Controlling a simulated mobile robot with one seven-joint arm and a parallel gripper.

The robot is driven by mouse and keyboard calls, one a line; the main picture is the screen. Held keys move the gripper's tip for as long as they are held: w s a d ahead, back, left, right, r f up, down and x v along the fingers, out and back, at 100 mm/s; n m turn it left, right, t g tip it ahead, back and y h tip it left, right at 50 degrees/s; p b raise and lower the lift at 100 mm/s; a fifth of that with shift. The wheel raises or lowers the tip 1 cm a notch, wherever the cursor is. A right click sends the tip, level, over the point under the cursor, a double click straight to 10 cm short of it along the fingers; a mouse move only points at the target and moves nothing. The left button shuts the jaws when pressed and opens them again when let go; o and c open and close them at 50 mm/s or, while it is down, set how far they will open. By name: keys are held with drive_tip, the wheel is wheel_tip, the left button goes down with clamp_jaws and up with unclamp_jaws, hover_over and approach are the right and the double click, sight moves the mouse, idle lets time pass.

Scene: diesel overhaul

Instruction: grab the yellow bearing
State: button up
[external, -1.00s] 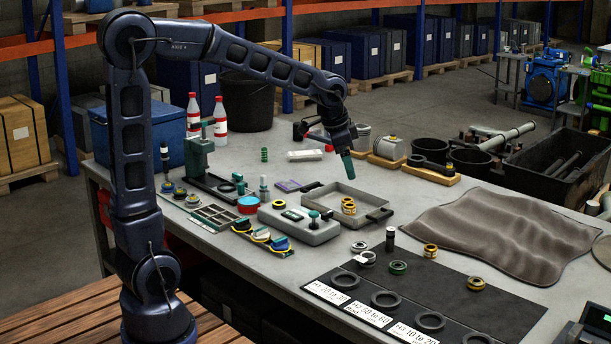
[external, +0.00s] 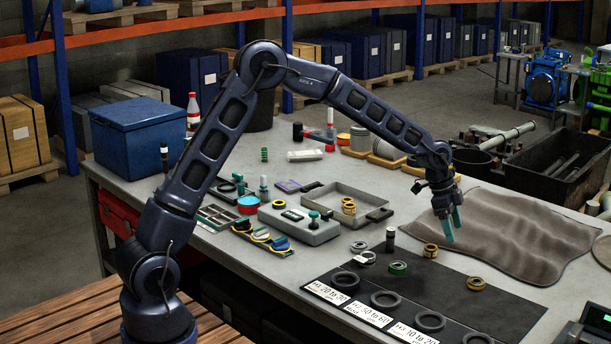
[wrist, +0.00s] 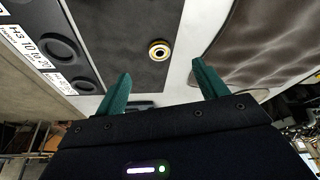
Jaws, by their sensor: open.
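A yellow bearing (external: 475,283) with a dark inner ring lies flat on the dark mat, near the mat's right part. In the wrist view a yellow-rimmed bearing (wrist: 159,50) shows beyond and between my fingertips; it looks like the same one. A second yellowish bearing (external: 430,251) stands further back on the mat. My gripper (external: 454,232) hangs above the table near the back edge of the mat, teal fingers pointing down. In the wrist view my gripper (wrist: 161,70) is open, with nothing between its fingers.
A green-rimmed bearing (external: 398,268) and a dark upright cylinder (external: 390,240) stand to the left. Grey rings (external: 385,299) lie by the white labels. A crumpled brown cloth (external: 510,235) lies behind. A grey tray (external: 335,187) holds stacked yellowish rings.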

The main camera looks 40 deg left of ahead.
drive_tip(key=w+d+f, duration=0.2)
drive_tip(key=d+f, duration=0.2)
hover_over(477, 280)
drive_tip(key=a, duration=0.3)
drive_tip(key=shift+m, duration=0.4)
drive_tip(key=f, duration=0.5)
drive_tip(key=shift+s, duration=0.2)
drive_tip(key=shift+h, duration=0.3)
drive_tip(key=shift+s+d+x, duration=0.1)
drive_tip(key=shift+s+x, duration=0.05)
drive_tip(key=shift+x, duration=1.2)
drive_tip(key=shift+s+d+x, duration=0.1)
drive_tip(key=shift+s+x, duration=0.05)
drive_tip(key=shift+x, duration=1.15)
drive_tip(key=c, duration=1.2)
drive_tip(key=shift+o, duration=0.2)
drive_tip(key=shift+r, duration=0.2)
